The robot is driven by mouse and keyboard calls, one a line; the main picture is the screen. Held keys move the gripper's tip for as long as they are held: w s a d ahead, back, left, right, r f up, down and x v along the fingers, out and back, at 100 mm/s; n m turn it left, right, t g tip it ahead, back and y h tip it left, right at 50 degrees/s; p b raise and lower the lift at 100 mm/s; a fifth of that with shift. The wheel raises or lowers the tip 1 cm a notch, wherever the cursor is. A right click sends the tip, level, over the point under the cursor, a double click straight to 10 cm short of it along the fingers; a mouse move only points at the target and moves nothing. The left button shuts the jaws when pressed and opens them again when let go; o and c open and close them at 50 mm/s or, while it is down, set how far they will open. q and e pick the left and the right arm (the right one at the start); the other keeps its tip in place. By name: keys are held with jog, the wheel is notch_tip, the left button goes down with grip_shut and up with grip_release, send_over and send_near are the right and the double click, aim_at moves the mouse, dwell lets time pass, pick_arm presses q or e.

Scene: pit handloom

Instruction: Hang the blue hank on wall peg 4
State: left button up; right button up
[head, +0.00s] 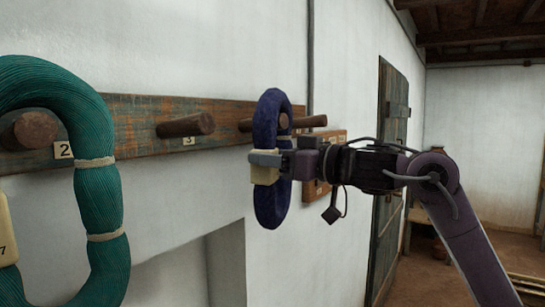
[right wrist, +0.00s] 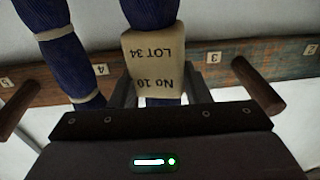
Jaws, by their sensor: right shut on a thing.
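The blue hank (head: 267,111) is a dark blue loop held upright in front of the wall rail. My right gripper (head: 268,166) is shut on it at its cream tag. In the right wrist view the tag (right wrist: 152,58) sits between the fingers (right wrist: 148,92) with its print upside down, and the hank's other tied strand (right wrist: 67,55) is to the left. The wrist view shows label 4 (right wrist: 101,69). My left gripper is out of view.
Peg 3 (head: 186,126) is bare, left of the hank. Another peg (head: 312,121) sticks out to its right. A green hank (head: 100,200) fills the left foreground, with peg 2 (head: 30,130) showing inside its loop. A wooden door (head: 391,150) stands beyond my right arm.

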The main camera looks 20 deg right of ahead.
jog(key=shift+w+a+f+g, duration=0.1)
jog(key=shift+a+f+g, duration=0.05)
jog(key=shift+f, duration=0.25)
jog(key=shift+w+a+f+g, duration=0.1)
jog(key=shift+f+g, duration=0.05)
jog(key=shift+f, duration=0.25)
jog(key=o, duration=0.9)
jog(key=shift+o, duration=1.3)
jog(key=shift+w+r, duration=0.1)
jog(key=shift+r, duration=0.05)
